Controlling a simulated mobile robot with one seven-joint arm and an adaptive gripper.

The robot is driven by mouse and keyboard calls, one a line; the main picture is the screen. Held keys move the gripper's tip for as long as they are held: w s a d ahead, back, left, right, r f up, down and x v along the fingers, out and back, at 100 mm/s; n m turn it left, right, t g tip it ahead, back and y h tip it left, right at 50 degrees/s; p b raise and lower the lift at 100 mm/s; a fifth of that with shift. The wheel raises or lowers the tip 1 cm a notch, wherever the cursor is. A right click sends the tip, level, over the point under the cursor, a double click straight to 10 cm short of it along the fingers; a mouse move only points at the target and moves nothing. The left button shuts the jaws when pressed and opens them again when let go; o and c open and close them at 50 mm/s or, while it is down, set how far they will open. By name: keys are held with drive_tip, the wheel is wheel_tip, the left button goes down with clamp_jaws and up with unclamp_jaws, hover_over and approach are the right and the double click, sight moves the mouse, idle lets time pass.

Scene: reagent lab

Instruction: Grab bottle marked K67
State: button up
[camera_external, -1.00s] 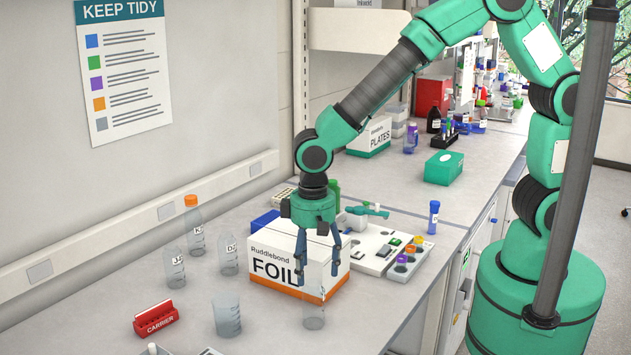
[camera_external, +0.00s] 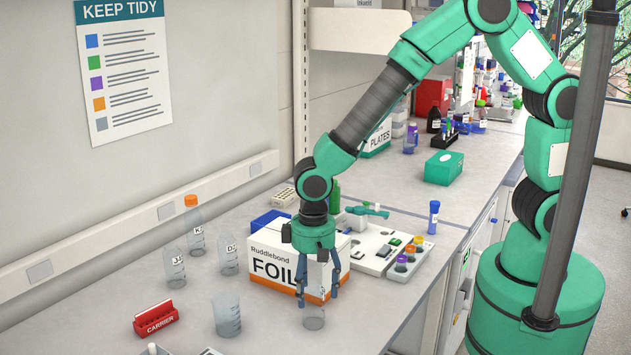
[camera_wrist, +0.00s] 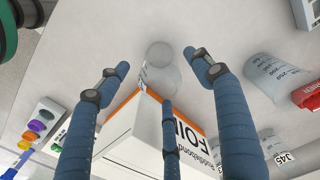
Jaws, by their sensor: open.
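My gripper (camera_external: 318,294) is open and points down, just in front of the foil box. A clear uncapped bottle (camera_external: 314,320) stands on the bench below and between my fingers, partly hidden by them. In the wrist view this bottle (camera_wrist: 160,78) shows between the spread fingertips of my gripper (camera_wrist: 157,62); the small label on its side is not readable. An orange-capped clear bottle (camera_external: 196,232) stands at the back left; its label seems to start with K, the rest is too small to read.
The foil box (camera_external: 275,268) is close beside my fingers. Clear bottles (camera_external: 174,268) and (camera_external: 229,257), a beaker (camera_external: 227,316) and a red carrier (camera_external: 156,318) stand to the left. Bench right of the low bottle is clear.

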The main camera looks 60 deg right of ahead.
sight(313, 302)
drive_tip(key=shift+f, duration=2.15)
drive_tip(key=shift+c, duration=0.5)
drive_tip(key=c, duration=1.3)
drive_tip(key=shift+r, duration=0.1)
drive_tip(key=shift+r, duration=0.8)
wheel_tip(313, 302, up, 2)
drive_tip(key=shift+s+r, duration=0.1)
drive_tip(key=shift+s, duration=0.05)
drive_tip(key=s+d, duration=0.3)
drive_tip(key=s, duration=0.1)
drive_tip(key=s+d, duration=0.3)
drive_tip(key=s, duration=0.1)
drive_tip(key=s+d+r, duration=0.1)
drive_tip(key=s+d, duration=0.2)
drive_tip(key=s, duration=0.1)
drive_tip(key=shift+s+d+p, duration=0.25)
drive_tip(key=shift+s+p, duration=0.05)
drive_tip(key=shift+p, duration=0.05)
